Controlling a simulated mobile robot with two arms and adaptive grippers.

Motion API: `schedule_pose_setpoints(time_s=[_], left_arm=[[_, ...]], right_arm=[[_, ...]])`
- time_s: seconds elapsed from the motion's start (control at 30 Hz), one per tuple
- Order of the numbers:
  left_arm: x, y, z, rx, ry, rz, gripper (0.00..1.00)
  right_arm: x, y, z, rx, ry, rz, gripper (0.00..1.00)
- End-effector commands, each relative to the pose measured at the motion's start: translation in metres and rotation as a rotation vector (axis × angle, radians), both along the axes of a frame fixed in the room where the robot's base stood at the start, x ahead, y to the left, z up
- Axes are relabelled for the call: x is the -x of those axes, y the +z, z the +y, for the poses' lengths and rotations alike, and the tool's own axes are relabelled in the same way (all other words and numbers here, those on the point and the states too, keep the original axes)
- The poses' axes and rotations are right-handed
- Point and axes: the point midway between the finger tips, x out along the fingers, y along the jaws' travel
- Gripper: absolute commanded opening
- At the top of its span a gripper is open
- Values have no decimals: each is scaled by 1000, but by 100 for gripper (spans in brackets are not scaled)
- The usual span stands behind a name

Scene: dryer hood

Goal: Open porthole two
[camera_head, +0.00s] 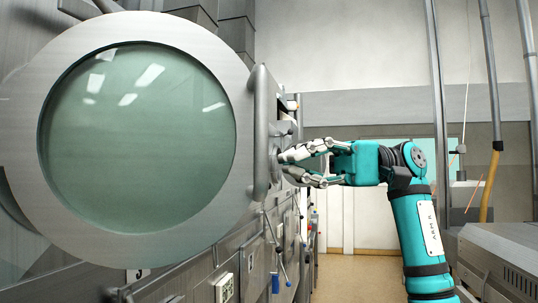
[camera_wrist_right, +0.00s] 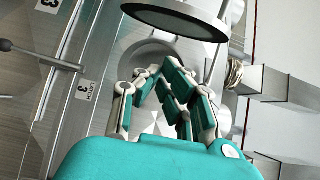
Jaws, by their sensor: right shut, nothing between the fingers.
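A large round porthole (camera_head: 140,140) with greenish glass and a wide grey metal ring fills the left of the head view. It faces me almost flat-on and seems to stand out from the hood wall. A vertical bar handle (camera_head: 261,130) is at its right edge. I cannot read which number this porthole has. My right gripper (camera_head: 283,166) is shut and empty, its fingertips pointing left, close to the handle side; contact is unclear. In the wrist view the fingers (camera_wrist_right: 160,78) are in front of a round metal recess (camera_wrist_right: 152,55). My left gripper is out of view.
The hood wall (camera_head: 235,255) runs away from me below the porthole, with small levers and fittings. The wrist view shows a label with a 3 (camera_wrist_right: 84,88) and a lever (camera_wrist_right: 40,56). A grey machine (camera_head: 505,260) stands at lower right. Vertical pipes (camera_head: 490,75) are at right.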

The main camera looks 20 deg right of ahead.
Motion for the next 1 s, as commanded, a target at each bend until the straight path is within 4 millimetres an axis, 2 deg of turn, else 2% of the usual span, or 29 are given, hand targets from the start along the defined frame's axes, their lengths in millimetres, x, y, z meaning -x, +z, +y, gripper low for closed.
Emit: schedule_pose_setpoints(time_s=[0.1,0.27,0.4,0.53,1.0], left_arm=[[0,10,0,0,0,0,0],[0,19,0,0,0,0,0],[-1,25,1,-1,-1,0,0],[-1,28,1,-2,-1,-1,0],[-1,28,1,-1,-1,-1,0]], right_arm=[[3,2,28,2,4,0,0],[10,3,57,0,3,-1,0],[30,2,57,0,0,0,0],[41,2,59,-1,0,2,0],[46,0,59,-1,0,3,0]])
